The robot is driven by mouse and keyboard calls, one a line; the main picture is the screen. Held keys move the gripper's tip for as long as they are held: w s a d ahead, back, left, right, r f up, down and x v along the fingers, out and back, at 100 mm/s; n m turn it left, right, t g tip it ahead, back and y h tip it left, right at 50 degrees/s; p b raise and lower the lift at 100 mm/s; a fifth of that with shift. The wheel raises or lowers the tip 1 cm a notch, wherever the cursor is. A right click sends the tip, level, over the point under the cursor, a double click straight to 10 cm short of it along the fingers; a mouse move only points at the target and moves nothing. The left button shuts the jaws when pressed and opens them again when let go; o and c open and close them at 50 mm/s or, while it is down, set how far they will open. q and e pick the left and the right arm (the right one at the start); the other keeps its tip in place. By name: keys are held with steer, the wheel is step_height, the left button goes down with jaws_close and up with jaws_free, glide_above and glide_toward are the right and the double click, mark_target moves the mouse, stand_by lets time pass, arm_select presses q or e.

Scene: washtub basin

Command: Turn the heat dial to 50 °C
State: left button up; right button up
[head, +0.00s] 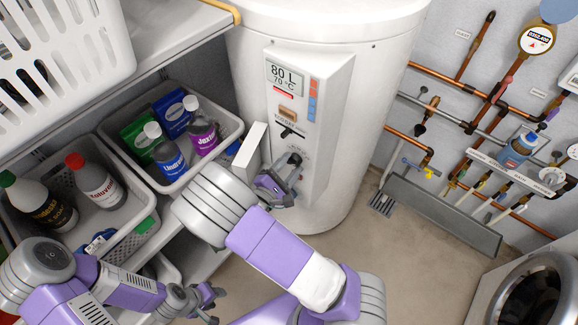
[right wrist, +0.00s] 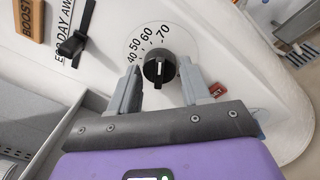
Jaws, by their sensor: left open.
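The heat dial (right wrist: 160,69) is a round black knob on the white heater front, with a scale of 40, 50, 60 and 70 arched above it. A pale mark shows on its face; which number it points to is hard to tell. My right gripper (right wrist: 159,76) is open, with one finger to each side of the dial and gaps visible between. In the head view the right gripper (head: 279,182) is at the lower heater panel and hides the dial. The heater display (head: 285,78) reads 80 L and 70 °C. My left gripper (head: 201,300) is open and empty, low at the left.
A black lever (right wrist: 82,32) and a wooden BOOST switch (right wrist: 29,18) are left of the dial. Shelf baskets (head: 118,143) with bottles stand left of the heater (head: 330,30). Copper pipes (head: 450,80) line the right wall. The floor right of the heater is mostly clear.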

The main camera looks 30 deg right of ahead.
steer(key=c, duration=0.7)
steer(key=shift+o, duration=0.2)
steer(key=shift+r+n+p, duration=0.15)
steer(key=shift+n+p, duration=0.45)
steer(key=shift+p, duration=0.3)
steer(key=n+p, duration=0.5)
steer(key=p, duration=0.2)
steer(key=shift+r+n+g, duration=0.1)
steer(key=shift+n+g, duration=0.2)
steer(key=shift+n, duration=0.1)
steer(key=shift+n+p, duration=1.1)
steer(key=shift+p, duration=0.05)
steer(key=shift+n+g+p, duration=0.3)
steer(key=shift+n+p, duration=0.5)
steer(key=shift+n, duration=0.2)
steer(key=shift+f, duration=0.2)
steer(key=o, duration=1.1)
steer(key=shift+c, duration=0.2)
